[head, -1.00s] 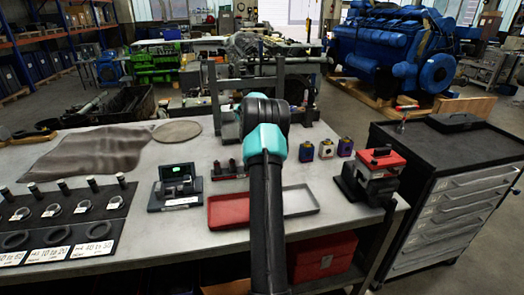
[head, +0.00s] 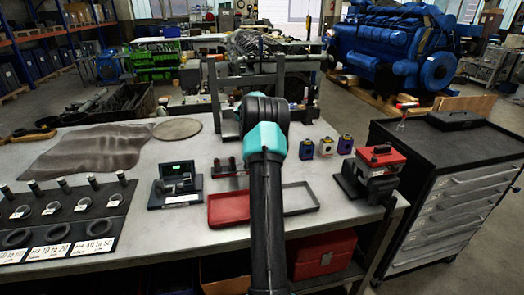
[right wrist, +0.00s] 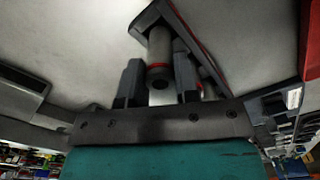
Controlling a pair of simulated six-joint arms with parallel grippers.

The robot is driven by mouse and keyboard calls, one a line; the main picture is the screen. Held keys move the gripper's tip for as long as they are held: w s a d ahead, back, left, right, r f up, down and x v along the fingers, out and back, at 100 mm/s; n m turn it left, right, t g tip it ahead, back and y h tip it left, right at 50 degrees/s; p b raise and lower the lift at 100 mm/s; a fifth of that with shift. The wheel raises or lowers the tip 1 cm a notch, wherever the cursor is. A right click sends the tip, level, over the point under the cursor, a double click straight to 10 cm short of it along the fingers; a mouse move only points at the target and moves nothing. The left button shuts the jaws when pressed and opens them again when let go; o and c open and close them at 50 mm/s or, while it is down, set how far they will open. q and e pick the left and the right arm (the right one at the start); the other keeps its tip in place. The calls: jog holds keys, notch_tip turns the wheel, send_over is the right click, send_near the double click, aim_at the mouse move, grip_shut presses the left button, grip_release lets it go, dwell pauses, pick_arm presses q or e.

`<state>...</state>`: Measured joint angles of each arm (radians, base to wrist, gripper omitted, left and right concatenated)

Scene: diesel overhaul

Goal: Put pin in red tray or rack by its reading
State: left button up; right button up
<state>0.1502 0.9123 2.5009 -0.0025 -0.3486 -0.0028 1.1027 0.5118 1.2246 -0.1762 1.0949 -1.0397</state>
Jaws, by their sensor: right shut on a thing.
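A grey cylindrical pin (right wrist: 160,47) with a red band near its end sits between the two fingers of my right gripper (right wrist: 157,78), which is shut on it in the right wrist view. In the head view my right arm hides this gripper and pin. The red tray (head: 228,208) lies on the bench, partly behind my arm. My left gripper is not in view.
A dark board (head: 35,222) with rings, pegs and range labels lies at the left. Small coloured blocks (head: 326,147) and a red-and-black device (head: 380,160) stand at the right. A grey mat (head: 90,150) lies behind.

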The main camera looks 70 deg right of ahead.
jog(key=shift+f, duration=0.9)
dwell(0.3)
jog(key=o, duration=1.5)
jog(key=shift+c, duration=0.2)
jog(key=shift+r, duration=4.05)
jog(key=shift+w, duration=0.1)
